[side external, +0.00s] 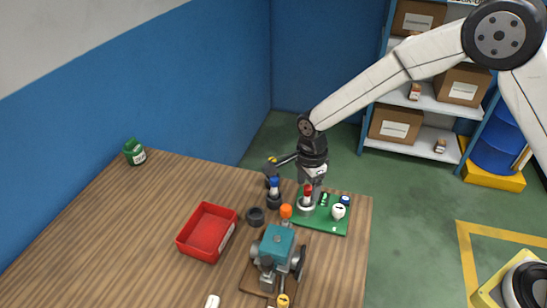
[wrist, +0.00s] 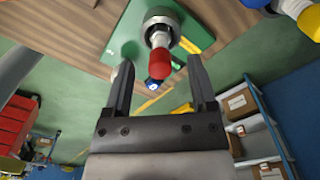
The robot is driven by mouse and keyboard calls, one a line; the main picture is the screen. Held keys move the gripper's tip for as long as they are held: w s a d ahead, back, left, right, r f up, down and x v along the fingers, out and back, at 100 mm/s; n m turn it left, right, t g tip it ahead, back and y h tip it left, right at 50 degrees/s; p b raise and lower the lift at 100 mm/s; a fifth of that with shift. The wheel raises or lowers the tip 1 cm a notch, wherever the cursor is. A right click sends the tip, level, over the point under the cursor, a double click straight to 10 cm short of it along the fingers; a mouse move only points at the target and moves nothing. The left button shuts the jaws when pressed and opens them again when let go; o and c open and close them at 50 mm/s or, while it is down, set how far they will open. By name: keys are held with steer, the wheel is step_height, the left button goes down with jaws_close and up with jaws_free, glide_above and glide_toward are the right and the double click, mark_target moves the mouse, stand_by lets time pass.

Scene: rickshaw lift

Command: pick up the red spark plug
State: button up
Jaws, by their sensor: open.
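The red spark plug (side external: 307,190) has a red cap and a pale body, and stands upright in a grey round holder on a green board (side external: 327,225). In the wrist view, the red spark plug (wrist: 159,66) appears between the fingers, its white body leading back to the grey holder (wrist: 172,22). My gripper (wrist: 161,70) is open, with one finger on each side of the red cap and gaps showing. In the side view, my gripper (side external: 311,183) points down close above the plug, and its fingertips are hard to make out.
A blue-capped plug (side external: 274,186) stands in a dark holder just left. An orange-topped item (side external: 286,211), a black ring (side external: 256,216) and a teal machine (side external: 277,241) are nearby. A white item (side external: 339,211) is on the board. A red tray (side external: 190,238) lies left; the table's left is mostly clear.

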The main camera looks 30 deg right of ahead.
mark_target(307, 199)
steer(key=shift+f, duration=1.2)
jaws_close()
